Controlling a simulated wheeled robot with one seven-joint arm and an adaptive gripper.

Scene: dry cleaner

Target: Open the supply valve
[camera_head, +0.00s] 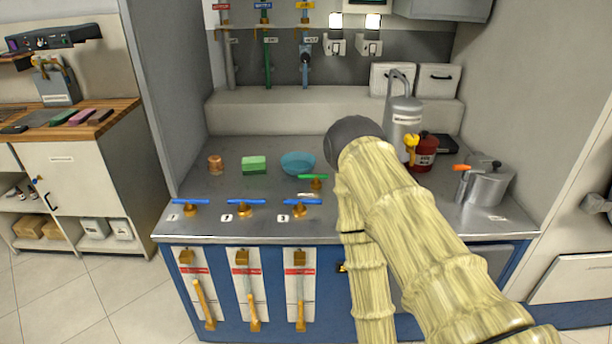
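Several valves are in view, and I cannot tell which is the supply valve. Three brass valves with blue bar handles, a left one (190,203), a middle one (243,203) and a right one (298,203), stand along the counter's front edge beside number tags. Their handles lie crosswise in the picture. A brass valve with a green handle (313,178) stands just behind them. Three pipes on the back wall, grey (229,65), green (267,65) and blue (305,75), carry brass fittings and coloured labels. My bamboo-textured arm crosses the right centre; my gripper is not visible.
The grey counter (235,228) holds a copper-coloured cup (215,165), green sponge (254,165), blue bowl (298,163), grey canister (403,115), red can (423,152) and metal pot (488,183). Brass levers (204,304) line the blue front. My arm hides part of the counter.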

